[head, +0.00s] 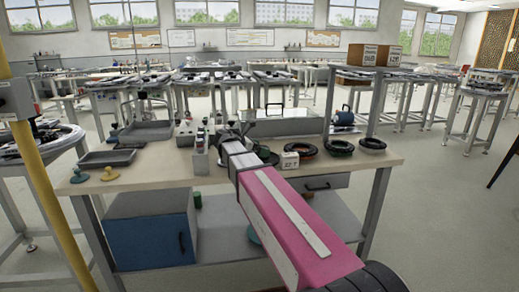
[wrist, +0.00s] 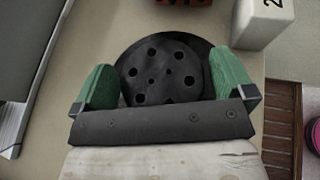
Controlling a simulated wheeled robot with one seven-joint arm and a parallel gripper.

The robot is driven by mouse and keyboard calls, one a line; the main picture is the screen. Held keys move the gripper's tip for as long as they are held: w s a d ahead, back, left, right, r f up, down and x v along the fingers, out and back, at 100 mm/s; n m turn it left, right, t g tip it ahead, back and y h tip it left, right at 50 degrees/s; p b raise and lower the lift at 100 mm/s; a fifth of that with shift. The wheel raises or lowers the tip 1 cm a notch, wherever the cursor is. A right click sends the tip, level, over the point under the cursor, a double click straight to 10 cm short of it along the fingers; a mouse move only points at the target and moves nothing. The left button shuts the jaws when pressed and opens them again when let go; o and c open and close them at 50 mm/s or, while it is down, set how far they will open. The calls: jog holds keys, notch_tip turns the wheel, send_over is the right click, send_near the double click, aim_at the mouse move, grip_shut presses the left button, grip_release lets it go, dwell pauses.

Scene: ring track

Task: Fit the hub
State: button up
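A black round hub (wrist: 160,72) with a ring of holes and a smaller centre hole shows in the wrist view, with a wider dark disc around or beneath it. My gripper (wrist: 164,82) has its two green fingers spread wide, one on each side of the hub. The fingers lie close to its sides; I see no clear grip on it. The dark gripper bar hides the hub's near edge. In the head view my pink arm reaches over the workbench (head: 140,168), and the arm's end partly hides the dark round parts (head: 268,157) there.
A white numbered block (head: 290,161) stands just right of the gripper; it also shows in the wrist view (wrist: 262,22). Several dark rings (head: 340,147) lie further right. A grey tray (head: 107,158), small knobs and a grey box with posts (head: 199,155) are left. The bench's front right is clear.

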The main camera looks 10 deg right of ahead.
jog(key=shift+r, duration=0.1)
notch_tip(320, 180, up, 4)
jog(key=shift+r, duration=0.1)
jog(key=s+a+r, duration=0.6)
jog(key=a, duration=0.4)
jog(key=shift+r, duration=0.3)
